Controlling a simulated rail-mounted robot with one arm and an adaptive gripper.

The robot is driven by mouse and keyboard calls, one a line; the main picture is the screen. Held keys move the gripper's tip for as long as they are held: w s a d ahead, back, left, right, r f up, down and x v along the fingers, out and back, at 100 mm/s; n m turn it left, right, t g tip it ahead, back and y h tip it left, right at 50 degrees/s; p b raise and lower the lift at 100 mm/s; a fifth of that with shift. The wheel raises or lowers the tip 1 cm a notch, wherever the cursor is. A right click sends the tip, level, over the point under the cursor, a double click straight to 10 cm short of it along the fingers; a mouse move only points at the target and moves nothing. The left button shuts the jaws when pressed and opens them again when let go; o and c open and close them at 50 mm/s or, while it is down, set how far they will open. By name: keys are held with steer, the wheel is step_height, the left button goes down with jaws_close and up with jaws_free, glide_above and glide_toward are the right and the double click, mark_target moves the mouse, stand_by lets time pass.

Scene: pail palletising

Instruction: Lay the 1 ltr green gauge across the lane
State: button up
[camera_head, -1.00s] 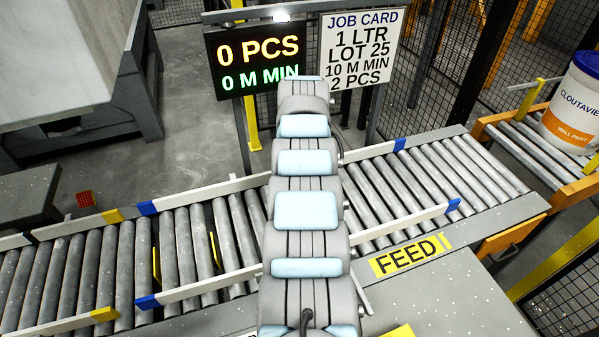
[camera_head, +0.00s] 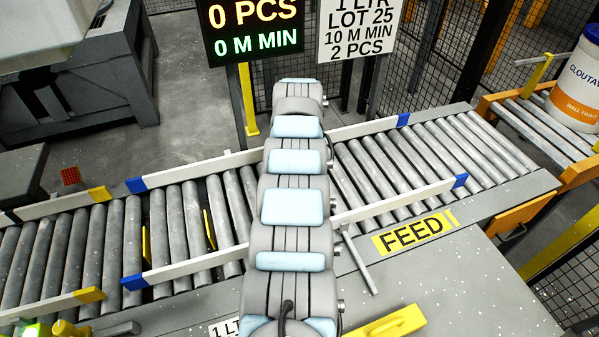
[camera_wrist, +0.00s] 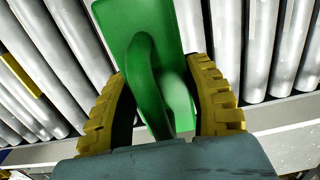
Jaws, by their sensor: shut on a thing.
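My gripper (camera_wrist: 160,75) has its two yellow ridged fingers shut on the green gauge (camera_wrist: 158,18) in the wrist view. The gauge is a flat green plate with a raised green handle between the fingers. It is held over grey rollers; its height above them is hard to tell. The lane is a roller conveyor (camera_head: 178,225) crossing the head view, with white guide rails tipped blue, such as the front left rail (camera_head: 190,267). In the head view my arm covers the lane's middle, and the gripper and gauge are hidden.
A display (camera_head: 250,28) reads 0 PCS, 0 M MIN. The job card (camera_head: 358,30) reads 1 LTR, LOT 25, 10 M MIN, 2 PCS. A paint pail (camera_head: 578,85) stands on side rollers at right. A yellow handled item (camera_head: 385,325) lies on the front table near the FEED label (camera_head: 412,235).

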steer(key=shift+f+b, duration=2.3)
steer(key=shift+f, duration=1)
steer(key=shift+f+b, duration=0.55)
steer(key=shift+b, duration=0.05)
steer(key=o, duration=1.3)
